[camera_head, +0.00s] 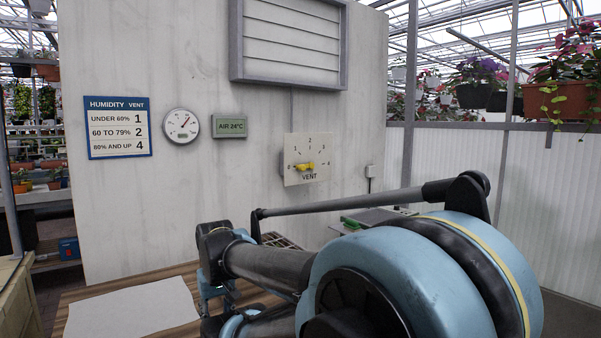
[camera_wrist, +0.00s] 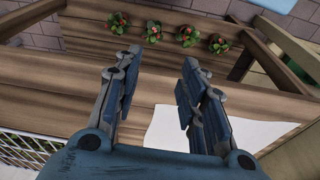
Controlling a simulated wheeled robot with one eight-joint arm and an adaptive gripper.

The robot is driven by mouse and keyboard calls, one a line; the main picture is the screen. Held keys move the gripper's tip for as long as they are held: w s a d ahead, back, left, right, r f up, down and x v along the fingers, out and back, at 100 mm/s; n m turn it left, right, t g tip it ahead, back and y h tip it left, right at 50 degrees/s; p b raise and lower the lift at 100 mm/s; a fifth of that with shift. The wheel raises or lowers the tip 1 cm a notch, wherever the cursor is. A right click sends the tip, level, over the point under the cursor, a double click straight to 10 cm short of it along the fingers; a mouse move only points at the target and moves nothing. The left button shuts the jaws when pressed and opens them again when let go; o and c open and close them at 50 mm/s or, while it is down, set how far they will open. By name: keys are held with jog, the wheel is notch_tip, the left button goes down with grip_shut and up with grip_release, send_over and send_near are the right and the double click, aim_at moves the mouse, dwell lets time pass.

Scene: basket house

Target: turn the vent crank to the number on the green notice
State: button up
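The vent crank (camera_head: 305,166) is a small yellow handle on a pale square plate (camera_head: 318,174) with numbers 0 to 4 around it. It appears to point left, toward 0. A blue-bordered humidity notice (camera_head: 119,128) pairs under 60% with 1, 60 to 79% with 2, and 80% and up with 4. I make out no green notice; a small green display (camera_head: 230,126) reads AIR 24°C. My gripper (camera_wrist: 161,58) is open and empty in the wrist view, over wooden boards; the crank is outside that view.
A round gauge (camera_head: 181,125) hangs beside the notice, its needle toward upper right. A louvred vent (camera_head: 290,45) is above the crank. A white sheet (camera_head: 133,308) lies on the wooden table. Several small plants (camera_wrist: 187,37) show in the wrist view.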

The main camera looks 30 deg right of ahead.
jog(key=w+d+r+m+t+y, duration=0.15)
jog(key=w+r+y, duration=0.25)
jog(key=w+r, duration=0.9)
jog(key=w+d+r+t+y, duration=0.2)
jog(key=w+d+r+t, duration=0.4)
jog(key=w+d, duration=0.7)
jog(key=m+t+h, duration=0.3)
jog(key=t+h, duration=0.1)
jog(key=t, duration=0.4)
send_near(304, 169)
jog(key=w, duration=0.3)
jog(key=w+a, duration=0.1)
jog(key=w, duration=0.7)
jog(key=shift+w+a, duration=0.1)
jog(key=shift+a, duration=0.1)
jog(key=shift+c, duration=0.5)
grip_shut()
